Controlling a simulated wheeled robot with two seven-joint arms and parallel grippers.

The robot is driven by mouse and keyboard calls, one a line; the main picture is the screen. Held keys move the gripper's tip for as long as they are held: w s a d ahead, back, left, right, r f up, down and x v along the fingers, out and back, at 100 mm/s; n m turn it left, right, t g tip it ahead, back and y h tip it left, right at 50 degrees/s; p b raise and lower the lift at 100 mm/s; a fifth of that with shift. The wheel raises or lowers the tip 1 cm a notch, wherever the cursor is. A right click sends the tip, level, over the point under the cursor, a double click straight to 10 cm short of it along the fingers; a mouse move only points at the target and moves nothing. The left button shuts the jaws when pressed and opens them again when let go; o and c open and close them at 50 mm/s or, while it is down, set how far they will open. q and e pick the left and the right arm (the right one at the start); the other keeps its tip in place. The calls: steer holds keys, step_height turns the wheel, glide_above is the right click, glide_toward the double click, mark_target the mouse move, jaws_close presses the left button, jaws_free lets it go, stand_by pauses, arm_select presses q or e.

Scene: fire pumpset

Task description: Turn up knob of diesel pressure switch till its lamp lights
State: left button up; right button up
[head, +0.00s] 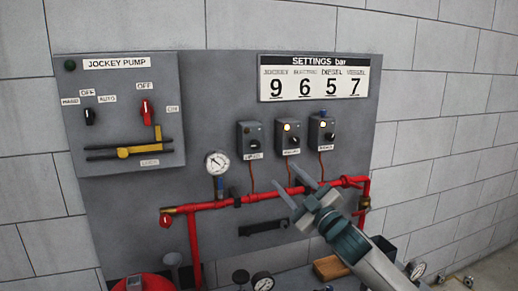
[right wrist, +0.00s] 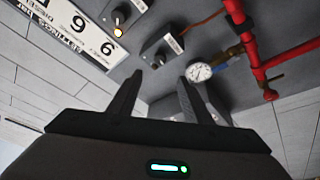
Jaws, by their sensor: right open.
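The diesel pressure switch (head: 328,136) is a small grey box, the rightmost of three on the grey panel, with a dark knob on its front and a blue piece on top. I cannot tell clearly whether its lamp (head: 316,124) is lit. My right gripper (head: 286,180) is open and empty, in front of the red pipe, below and left of the diesel switch and apart from it. In the right wrist view, its open fingers (right wrist: 158,78) point toward the panel, and the diesel switch does not show. My left gripper is not in view.
The middle switch (head: 288,140) has a lit lamp; the left switch (head: 250,141) looks unlit. A red pipe (head: 240,201) and pressure gauge (head: 217,163) lie below them. The settings board (head: 313,77) is above, reading 5 for diesel. The jockey pump box (head: 140,75) is at left.

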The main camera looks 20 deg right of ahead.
mark_target(257, 147)
steer(key=p+x, duration=0.5)
steer(key=x, duration=1.1)
steer(key=shift+p, duration=0.4)
steer(key=c, duration=1.1)
steer(key=shift+o, duration=0.2)
steer(key=shift+f+m+b, duration=0.15)
steer(key=shift+m+b, duration=0.35)
steer(key=shift+h, duration=0.4)
